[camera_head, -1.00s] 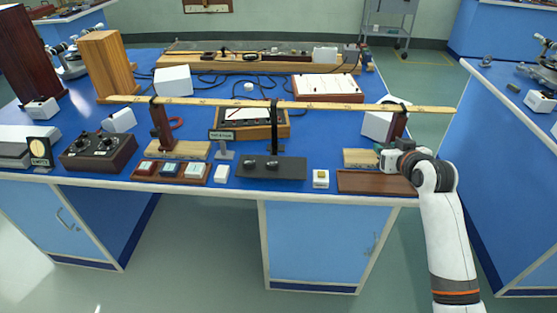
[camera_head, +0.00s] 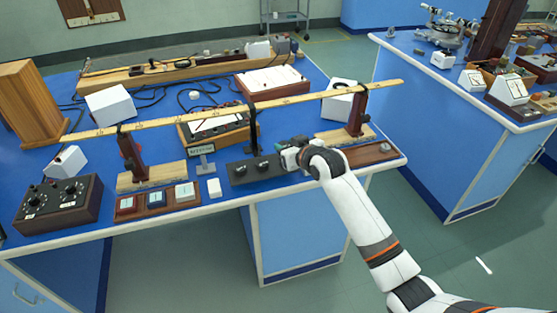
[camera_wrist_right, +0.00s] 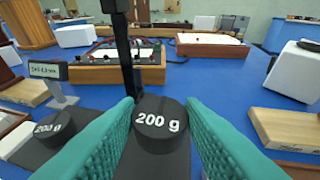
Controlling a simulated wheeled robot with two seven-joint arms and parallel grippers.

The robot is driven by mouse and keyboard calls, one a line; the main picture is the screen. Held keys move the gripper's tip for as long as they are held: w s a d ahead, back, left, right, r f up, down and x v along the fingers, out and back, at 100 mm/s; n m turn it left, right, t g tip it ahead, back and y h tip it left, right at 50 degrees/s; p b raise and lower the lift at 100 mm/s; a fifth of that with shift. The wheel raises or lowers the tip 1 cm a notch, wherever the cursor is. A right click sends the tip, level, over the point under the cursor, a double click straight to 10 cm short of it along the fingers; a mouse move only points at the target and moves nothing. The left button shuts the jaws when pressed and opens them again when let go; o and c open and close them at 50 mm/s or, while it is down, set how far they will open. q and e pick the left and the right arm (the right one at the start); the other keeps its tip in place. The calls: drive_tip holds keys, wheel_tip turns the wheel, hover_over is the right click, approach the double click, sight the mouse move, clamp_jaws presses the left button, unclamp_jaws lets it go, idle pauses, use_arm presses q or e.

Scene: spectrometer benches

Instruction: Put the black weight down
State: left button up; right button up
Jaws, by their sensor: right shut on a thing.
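My right gripper (camera_head: 279,154) reaches over the right part of the dark pad (camera_head: 280,168), beside the black post. In the right wrist view my teal fingers (camera_wrist_right: 160,130) are shut on a black round weight (camera_wrist_right: 161,124) marked "200 g". It is upright, just right of the post's foot; whether its underside touches the pad is hidden. A second black 200 g weight (camera_wrist_right: 54,129) stands on the pad further left, and it also shows in the head view (camera_head: 239,169). My left gripper is not in view.
The long wooden rule (camera_head: 180,118) runs above the bench across the black post (camera_head: 252,125). A small display (camera_head: 201,150) stands left of the pad. The right wooden stand (camera_head: 357,112) and a brown tray (camera_head: 365,156) lie to the right.

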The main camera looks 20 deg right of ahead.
drive_tip(key=shift+a+f, duration=0.15)
drive_tip(key=shift+f, duration=2.1)
drive_tip(key=shift+f, duration=0.1)
drive_tip(key=o, duration=1.1)
drive_tip(key=v, duration=1.2)
